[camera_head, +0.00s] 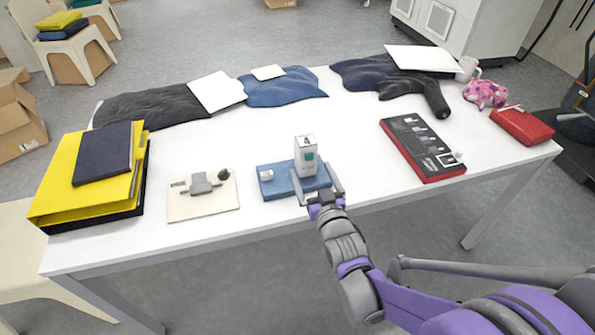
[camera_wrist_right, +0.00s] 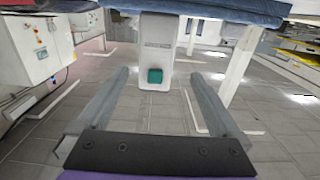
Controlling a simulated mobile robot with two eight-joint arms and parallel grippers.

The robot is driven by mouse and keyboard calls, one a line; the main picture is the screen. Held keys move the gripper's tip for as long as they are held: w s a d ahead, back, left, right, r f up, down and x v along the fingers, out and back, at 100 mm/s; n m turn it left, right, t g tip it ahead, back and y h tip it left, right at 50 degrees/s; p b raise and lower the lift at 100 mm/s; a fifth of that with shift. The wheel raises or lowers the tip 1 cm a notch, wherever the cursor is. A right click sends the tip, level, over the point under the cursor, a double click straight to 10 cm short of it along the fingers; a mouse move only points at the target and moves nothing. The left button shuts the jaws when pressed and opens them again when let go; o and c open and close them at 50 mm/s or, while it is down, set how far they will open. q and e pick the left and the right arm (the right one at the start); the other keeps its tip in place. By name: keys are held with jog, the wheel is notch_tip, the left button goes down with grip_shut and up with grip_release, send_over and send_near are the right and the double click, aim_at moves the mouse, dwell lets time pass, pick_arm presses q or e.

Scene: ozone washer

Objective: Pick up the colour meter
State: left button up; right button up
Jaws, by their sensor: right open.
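The colour meter (camera_head: 305,152) appears to be the upright, pale grey-white device with a teal button and a dark-marked top. It stands on a blue folded cloth or pad (camera_head: 279,187) near the table's front edge. My right gripper (camera_head: 315,172) is open at the near side of the device, with one finger towards each side. In the right wrist view the device (camera_wrist_right: 158,35) appears upside down, between the lines of the open fingers (camera_wrist_right: 158,75), with gaps on both sides. I cannot tell how deep it sits between them. My left gripper is out of view.
A small white block (camera_head: 266,175) sits on the same pad. To the left are a cream board (camera_head: 205,205) with grey parts and yellow binders (camera_head: 65,185). To the right is a black-and-red panel (camera_head: 420,145). Dark cloths lie along the back. The table centre (camera_head: 330,110) is clear.

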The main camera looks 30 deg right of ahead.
aim_at(302, 144)
jog(key=x, duration=0.5)
jog(key=shift+w+d, duration=0.15)
jog(key=x, duration=0.3)
jog(key=b+x, duration=0.1)
jog(key=x, duration=0.1)
jog(key=shift+w+d+r, duration=0.2)
jog(key=shift+w+d, duration=0.05)
jog(key=shift+d, duration=0.1)
jog(key=shift+c, duration=0.3)
grip_shut()
